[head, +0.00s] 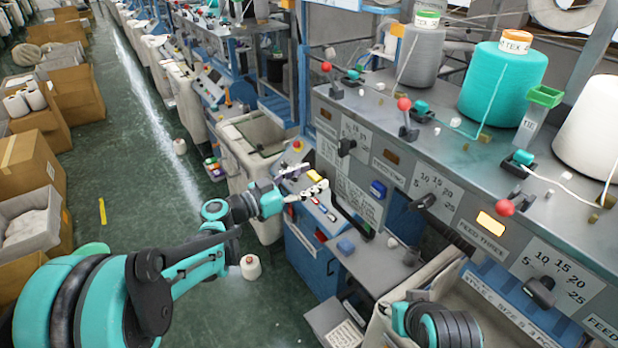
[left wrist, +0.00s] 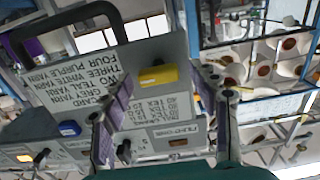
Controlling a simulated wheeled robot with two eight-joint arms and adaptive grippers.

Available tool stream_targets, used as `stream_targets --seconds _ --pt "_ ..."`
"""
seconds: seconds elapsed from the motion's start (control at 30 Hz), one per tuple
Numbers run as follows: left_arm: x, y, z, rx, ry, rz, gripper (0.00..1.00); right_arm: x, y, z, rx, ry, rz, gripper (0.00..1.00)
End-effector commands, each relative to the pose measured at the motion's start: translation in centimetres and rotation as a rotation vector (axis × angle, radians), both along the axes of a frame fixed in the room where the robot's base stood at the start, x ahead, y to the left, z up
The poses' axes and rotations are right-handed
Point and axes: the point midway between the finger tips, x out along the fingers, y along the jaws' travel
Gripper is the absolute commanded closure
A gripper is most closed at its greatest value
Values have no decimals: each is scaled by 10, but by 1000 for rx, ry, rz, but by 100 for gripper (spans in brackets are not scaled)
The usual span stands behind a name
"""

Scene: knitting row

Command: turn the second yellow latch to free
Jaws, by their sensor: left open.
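My left gripper (head: 312,180) reaches in from the left to the near end of the grey machine row. Its two fingers stand apart with nothing held between them. A yellow latch (head: 313,176) shows between and just behind the fingers. In the left wrist view the yellow latch (left wrist: 158,76) is a short bar lying across a grey panel, framed between the open fingers. I cannot tell whether the fingers touch it. I see only one yellow latch clearly. Of my right arm only a teal and black part shows at the bottom right; its gripper is out of view.
A blue latch (head: 378,188) is on the machine front, right of the gripper. Black dial knobs (head: 424,201) and red-balled levers (head: 404,104) line the machine. Yarn cones, including a teal one (head: 503,84), stand on top. The green aisle floor (head: 150,160) is mostly open; cardboard boxes stand left.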

Motion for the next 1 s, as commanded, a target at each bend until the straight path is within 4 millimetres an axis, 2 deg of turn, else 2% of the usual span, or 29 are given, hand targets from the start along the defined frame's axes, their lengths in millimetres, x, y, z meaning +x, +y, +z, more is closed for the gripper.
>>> stream_targets --seconds 0.17,0.3,0.37,0.73,1.0 --pt "0 0 0 0 0 0 40 0 0 0 0 0 0 60" --pt "0 0 0 0 0 0 77 0 0 0 0 0 0 60" --pt "0 0 0 0 0 0 90 0 0 0 0 0 0 60" --pt "0 0 -1 -23 32 0 90 0 0 -3 0 0 0 60" --pt "0 1 -2 -118 162 0 90 0 0 -12 0 0 0 60"
